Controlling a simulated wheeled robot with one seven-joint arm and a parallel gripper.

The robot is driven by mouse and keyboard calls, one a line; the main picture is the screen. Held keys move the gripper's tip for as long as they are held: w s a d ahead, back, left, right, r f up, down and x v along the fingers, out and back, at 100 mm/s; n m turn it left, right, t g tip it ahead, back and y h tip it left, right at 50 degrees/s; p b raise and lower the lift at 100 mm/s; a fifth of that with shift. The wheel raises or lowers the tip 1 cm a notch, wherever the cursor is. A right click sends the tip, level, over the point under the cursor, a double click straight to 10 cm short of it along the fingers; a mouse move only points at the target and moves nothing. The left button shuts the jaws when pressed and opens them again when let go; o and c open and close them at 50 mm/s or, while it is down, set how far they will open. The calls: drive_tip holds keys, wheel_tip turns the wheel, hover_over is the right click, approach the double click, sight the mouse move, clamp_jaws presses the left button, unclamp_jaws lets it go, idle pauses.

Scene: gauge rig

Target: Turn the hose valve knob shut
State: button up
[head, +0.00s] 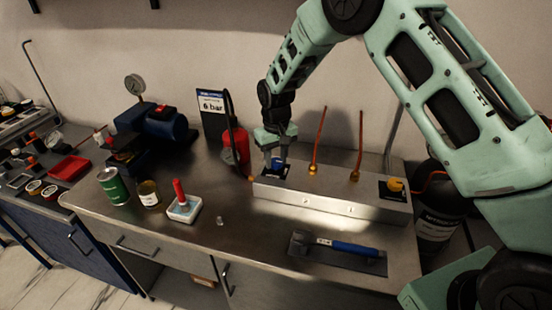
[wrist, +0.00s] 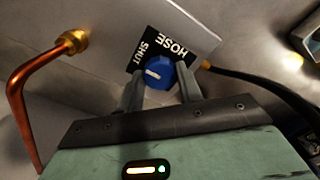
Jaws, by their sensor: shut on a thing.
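The blue hose valve knob (wrist: 160,72) sits on a black plate (wrist: 171,50) lettered HOSE and SHUT. Its white pointer mark is on the left half of its face, lying nearly sideways in the wrist view. My gripper (wrist: 161,80) is shut on the knob, one finger on each side. In the head view my gripper (head: 279,156) comes down from above onto the knob (head: 276,162), at the left end of the grey metal box (head: 330,200). The fingers partly cover the knob there.
Two copper pipes (head: 319,140) rise from the box, and a yellow knob (head: 394,184) is at its right end. A red container (head: 236,146) and a 6 bar sign (head: 211,108) stand behind left. A blue-handled tool (head: 345,248) lies in front; bench between is clear.

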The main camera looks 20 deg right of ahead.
sight(276, 161)
drive_tip(key=o, duration=1)
wheel_tip(276, 161, up, 18)
drive_tip(key=b, duration=0.3)
drive_tip(key=shift+f, duration=0.25)
